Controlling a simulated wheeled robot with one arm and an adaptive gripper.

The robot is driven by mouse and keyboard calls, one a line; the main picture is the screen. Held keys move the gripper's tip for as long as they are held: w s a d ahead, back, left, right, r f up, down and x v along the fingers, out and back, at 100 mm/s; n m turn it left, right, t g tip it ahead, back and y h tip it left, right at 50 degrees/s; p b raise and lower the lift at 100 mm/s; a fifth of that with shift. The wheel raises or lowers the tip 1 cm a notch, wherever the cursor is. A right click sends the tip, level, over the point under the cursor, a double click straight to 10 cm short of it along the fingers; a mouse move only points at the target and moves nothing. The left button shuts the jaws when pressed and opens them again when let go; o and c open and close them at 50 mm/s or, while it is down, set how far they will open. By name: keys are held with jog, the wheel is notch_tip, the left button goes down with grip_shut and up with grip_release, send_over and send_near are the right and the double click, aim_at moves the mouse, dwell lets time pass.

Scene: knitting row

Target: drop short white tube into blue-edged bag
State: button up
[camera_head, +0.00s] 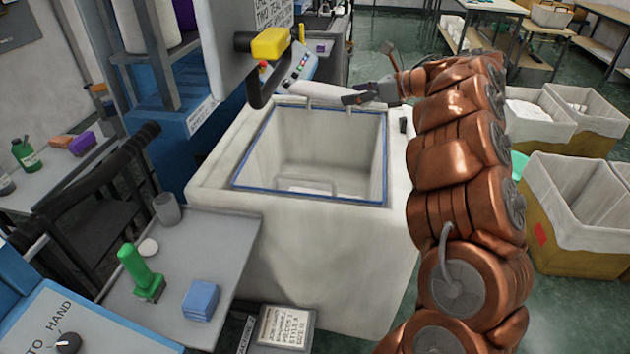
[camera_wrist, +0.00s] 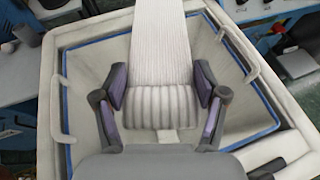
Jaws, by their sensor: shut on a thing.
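The short white tube (camera_wrist: 160,62) is ribbed knit. In the wrist view it hangs between the two purple-padded fingers of my gripper (camera_wrist: 160,85), which is shut on its near end. The blue-edged bag (camera_wrist: 80,105) lies behind and below the tube there, its opening spread wide around it. In the head view the bag (camera_head: 350,150) is an open white sack with a blue rim. My gripper (camera_head: 362,97) is over its far right rim, and the tube (camera_head: 322,93) points left along the far rim. How high the tube is above the bag I cannot tell.
A machine with a yellow-topped handle (camera_head: 270,44) stands just beyond the bag's far left corner. Yellowish bins with white liners (camera_head: 585,205) stand at the right.

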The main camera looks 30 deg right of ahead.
jog(key=shift+s+d+f, duration=0.1)
jog(key=shift+f, duration=2.15)
jog(key=o, duration=0.9)
jog(key=v, duration=1.2)
